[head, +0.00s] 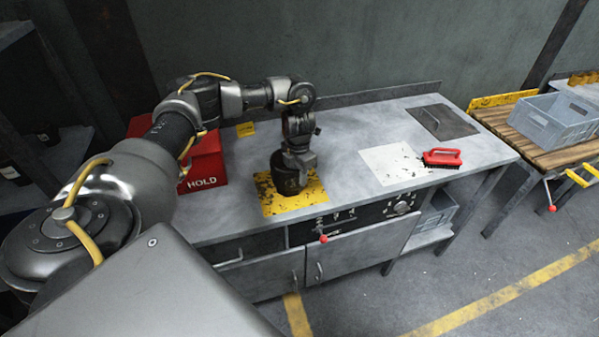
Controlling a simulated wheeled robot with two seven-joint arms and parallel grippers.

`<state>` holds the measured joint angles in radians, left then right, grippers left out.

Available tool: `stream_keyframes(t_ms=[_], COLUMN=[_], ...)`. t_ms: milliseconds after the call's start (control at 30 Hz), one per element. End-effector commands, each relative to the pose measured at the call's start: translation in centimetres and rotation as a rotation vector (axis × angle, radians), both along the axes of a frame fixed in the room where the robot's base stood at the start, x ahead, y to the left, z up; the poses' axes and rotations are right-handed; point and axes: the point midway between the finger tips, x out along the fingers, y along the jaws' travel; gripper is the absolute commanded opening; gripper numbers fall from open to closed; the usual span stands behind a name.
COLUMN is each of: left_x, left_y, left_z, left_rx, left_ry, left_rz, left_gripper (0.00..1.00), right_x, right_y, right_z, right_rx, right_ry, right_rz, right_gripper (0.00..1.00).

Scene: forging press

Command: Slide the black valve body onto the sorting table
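The black valve body (285,177) is a dark, rounded piece standing on the worn yellow patch (312,196) at the front of the grey metal table (345,128). I take this to be the sorting table. My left arm reaches in from the left and bends down over the table. My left gripper (297,162) points down at the valve body and overlaps its top in the head view. The fingers are too small and dark to show whether they are open or shut, or only touching it. My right gripper is not in view.
A red HOLD box (203,160) stands left of the yellow patch. A dark plate (442,121) lies farther back. A grey crate (553,122) sits on a wooden-topped bench (518,128) at right.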

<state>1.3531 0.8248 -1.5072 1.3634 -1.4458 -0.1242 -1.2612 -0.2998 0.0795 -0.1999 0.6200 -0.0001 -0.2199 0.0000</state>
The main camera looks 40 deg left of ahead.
Motion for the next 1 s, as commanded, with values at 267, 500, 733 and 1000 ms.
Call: stream_keyframes(t_ms=[267,500,733,1000], left_x=[0.1,0.3,0.3,0.2], left_y=[-0.2,-0.2,-0.2,-0.2], left_z=[0.1,2.9,7.3,10.4], left_rx=[0.0,0.0,0.001,0.001], left_ry=[-0.001,-0.005,-0.005,-0.002], left_rz=[-0.004,-0.006,-0.005,-0.004], left_gripper=[0.32,0.32,0.32,0.32], right_x=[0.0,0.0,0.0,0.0], right_y=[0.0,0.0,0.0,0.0], right_z=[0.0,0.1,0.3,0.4], right_rx=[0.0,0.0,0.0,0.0], right_ry=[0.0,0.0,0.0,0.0], right_rz=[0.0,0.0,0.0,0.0], right_gripper=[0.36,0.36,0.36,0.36])
